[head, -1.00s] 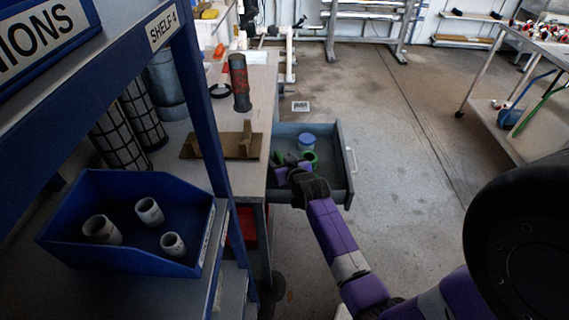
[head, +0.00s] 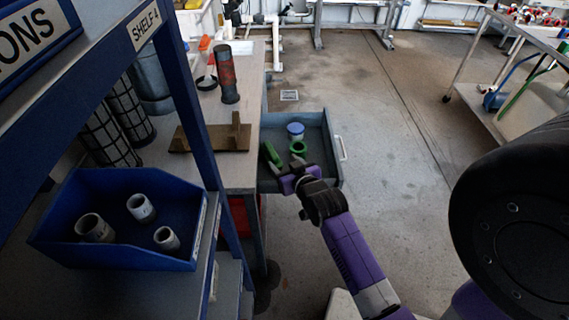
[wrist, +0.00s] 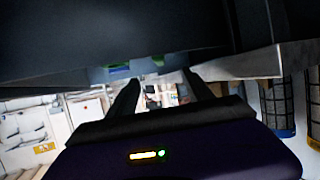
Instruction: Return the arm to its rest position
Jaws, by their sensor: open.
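My arm reaches in purple and dark segments from the lower right of the head view to the open grey drawer (head: 334,143). My gripper (head: 288,182) is at the drawer's near side; its fingertips are hard to make out there. In the wrist view its two dark fingers (wrist: 163,88) stand apart with nothing between them. The drawer holds a blue-lidded jar (head: 295,128), a green ring (head: 298,147) and a green object (head: 270,154). Blue and green pieces also show at the top of the wrist view, beyond a dark surface.
The workbench (head: 240,165) left of the drawer carries a wooden stand (head: 210,139) and a red-grey cylinder (head: 227,75). A blue shelf (head: 188,110) with a blue bin (head: 110,250) of pipe pieces stands nearer. A cart (head: 530,120) is at right. Floor between is clear.

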